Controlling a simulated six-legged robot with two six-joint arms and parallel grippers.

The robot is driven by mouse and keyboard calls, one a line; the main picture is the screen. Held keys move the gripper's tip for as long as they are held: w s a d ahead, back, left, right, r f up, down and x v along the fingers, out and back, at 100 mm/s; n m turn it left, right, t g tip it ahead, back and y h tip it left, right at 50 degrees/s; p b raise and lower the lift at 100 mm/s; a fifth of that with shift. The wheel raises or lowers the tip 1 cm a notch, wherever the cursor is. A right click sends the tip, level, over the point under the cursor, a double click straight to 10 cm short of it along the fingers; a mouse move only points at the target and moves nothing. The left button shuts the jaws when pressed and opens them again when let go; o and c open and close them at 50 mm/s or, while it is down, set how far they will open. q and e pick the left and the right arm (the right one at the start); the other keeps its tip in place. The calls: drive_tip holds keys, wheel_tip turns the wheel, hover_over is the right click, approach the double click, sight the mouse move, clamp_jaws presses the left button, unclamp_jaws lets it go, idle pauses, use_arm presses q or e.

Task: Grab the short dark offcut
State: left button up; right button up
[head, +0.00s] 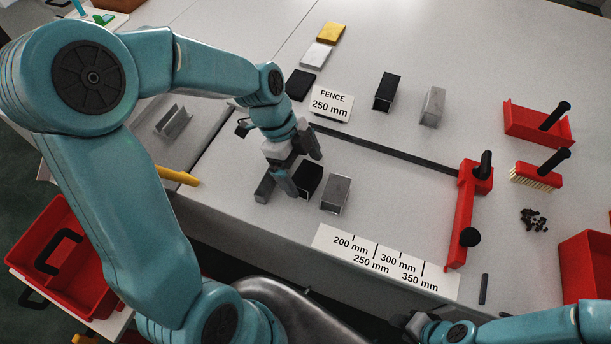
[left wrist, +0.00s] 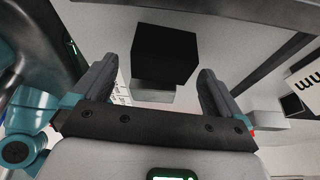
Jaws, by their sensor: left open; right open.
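A short black block (head: 308,181) lies on the grey table at the front, between a grey piece (head: 265,188) on its left and a grey metal block (head: 336,194) on its right. My left gripper (head: 304,173) is open over the black block, with a finger on either side. In the left wrist view the black block (left wrist: 165,52) shows between the open fingers (left wrist: 158,66), with a pale grey piece partly hidden behind it. I cannot tell whether the fingers touch it. My right gripper (head: 413,323) is at the bottom edge, only partly seen.
Another black block (head: 385,92) and a grey block (head: 433,106) lie beyond the dark fence bar (head: 385,149). A red stop (head: 466,215) stands at the bar's right end. A length scale (head: 385,262) lies at the front edge. A red bin (head: 62,255) is at the left.

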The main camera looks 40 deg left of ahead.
use_arm(q)
drive_tip(key=x, duration=0.2)
drive_tip(key=shift+w+d+f, duration=0.15)
drive_tip(key=shift+w+f, duration=0.05)
drive_tip(key=shift+f, duration=0.05)
drive_tip(key=shift+s, duration=0.15)
drive_tip(key=c, duration=1.1)
drive_tip(key=shift+r, duration=0.15)
